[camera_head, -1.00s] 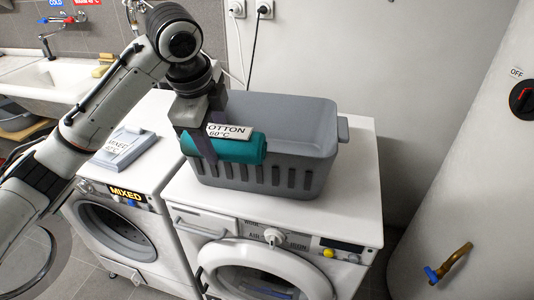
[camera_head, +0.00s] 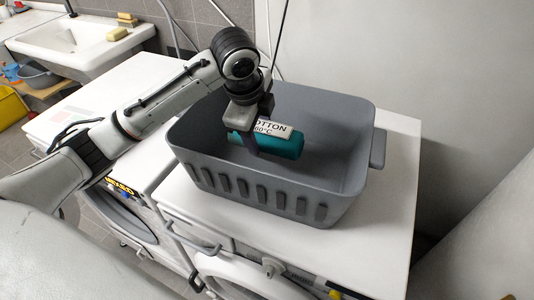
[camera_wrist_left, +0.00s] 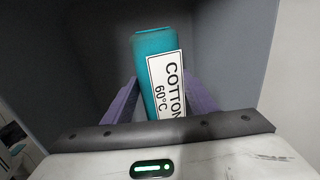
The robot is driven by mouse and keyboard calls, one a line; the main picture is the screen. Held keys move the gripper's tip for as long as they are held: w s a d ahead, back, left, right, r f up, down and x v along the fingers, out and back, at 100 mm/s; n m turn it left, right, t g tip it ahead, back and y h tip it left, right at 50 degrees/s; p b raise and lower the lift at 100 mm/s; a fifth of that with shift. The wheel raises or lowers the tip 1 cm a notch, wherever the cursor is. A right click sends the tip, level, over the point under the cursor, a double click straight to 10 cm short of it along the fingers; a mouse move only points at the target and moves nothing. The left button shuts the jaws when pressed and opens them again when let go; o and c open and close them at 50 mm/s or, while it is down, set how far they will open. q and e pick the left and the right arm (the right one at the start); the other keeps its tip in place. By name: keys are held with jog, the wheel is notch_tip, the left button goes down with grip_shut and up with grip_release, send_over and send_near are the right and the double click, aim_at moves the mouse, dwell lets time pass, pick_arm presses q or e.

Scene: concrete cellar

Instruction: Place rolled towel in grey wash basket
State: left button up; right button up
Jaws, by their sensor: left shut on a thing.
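The rolled towel (camera_head: 280,147) is teal with a white label reading "COTTON 60°C". My left gripper (camera_head: 252,140) is shut on it and holds it within the opening of the grey wash basket (camera_head: 330,200). The wrist view shows the towel (camera_wrist_left: 153,70) between the two purple fingers of my left gripper (camera_wrist_left: 160,100), with dark grey basket walls around. I cannot tell whether the towel touches the basket floor. The basket stands on the right white washing machine and looks otherwise empty. My right gripper is not in view.
The right machine top (camera_head: 390,220) has a bare strip to the right of the basket. A white sink (camera_head: 85,45) with soap (camera_head: 119,34) is at the upper left. A yellow container (camera_head: 10,108) is at the far left. A wall stands behind the basket.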

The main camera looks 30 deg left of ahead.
pick_arm(q)
jog(key=shift+f, duration=3.15)
jog(key=o, duration=1.3)
jog(key=shift+f, duration=0.15)
jog(key=shift+o, duration=0.2)
jog(key=v, duration=1.2)
